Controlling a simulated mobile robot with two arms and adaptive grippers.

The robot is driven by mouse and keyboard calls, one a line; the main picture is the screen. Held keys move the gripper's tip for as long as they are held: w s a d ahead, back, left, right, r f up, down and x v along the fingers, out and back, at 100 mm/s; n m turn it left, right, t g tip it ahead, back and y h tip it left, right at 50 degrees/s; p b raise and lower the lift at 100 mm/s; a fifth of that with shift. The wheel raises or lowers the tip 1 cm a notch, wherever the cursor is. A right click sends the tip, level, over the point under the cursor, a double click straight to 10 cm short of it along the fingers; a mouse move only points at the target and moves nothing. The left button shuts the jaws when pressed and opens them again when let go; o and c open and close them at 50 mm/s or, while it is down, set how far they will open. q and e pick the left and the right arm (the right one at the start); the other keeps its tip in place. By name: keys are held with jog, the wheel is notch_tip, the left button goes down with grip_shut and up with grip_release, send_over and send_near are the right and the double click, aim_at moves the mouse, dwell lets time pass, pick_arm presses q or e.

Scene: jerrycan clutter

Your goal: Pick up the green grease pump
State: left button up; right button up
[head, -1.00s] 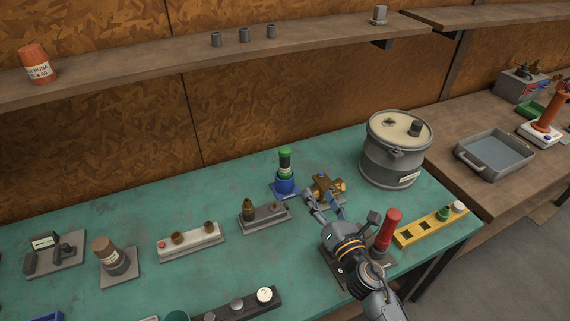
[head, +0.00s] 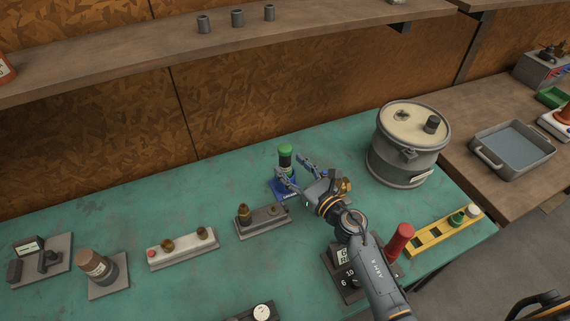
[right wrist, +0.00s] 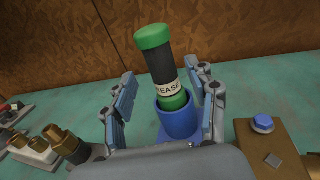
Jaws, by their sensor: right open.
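The green grease pump (head: 285,155) has a green cap, a black body and a white label reading "GREASE". In the right wrist view the open fingers (right wrist: 166,92) frame the pump, with visible space at the left finger. My left gripper is not in view.
A brass part (right wrist: 270,143) stands just right of the holder. A grey block with brass fittings (head: 262,222) lies to the left. A large grey drum (head: 398,165) stands at the back right. A red-handled tool (head: 400,240) and yellow rack (head: 440,238) are beside my right arm.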

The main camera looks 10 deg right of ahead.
aim_at(289, 163)
jog(key=x, duration=0.4)
jog(key=shift+d+f, duration=0.1)
jog(key=shift+f, duration=0.05)
grip_shut()
pick_arm(q)
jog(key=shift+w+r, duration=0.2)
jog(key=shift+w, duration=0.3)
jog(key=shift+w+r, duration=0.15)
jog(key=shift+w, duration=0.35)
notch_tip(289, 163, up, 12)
jog(key=p, duration=1.2)
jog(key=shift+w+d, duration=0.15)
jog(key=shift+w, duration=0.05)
pick_arm(e)
notch_tip(289, 163, up, 18)
jog(key=shift+d, duration=0.1)
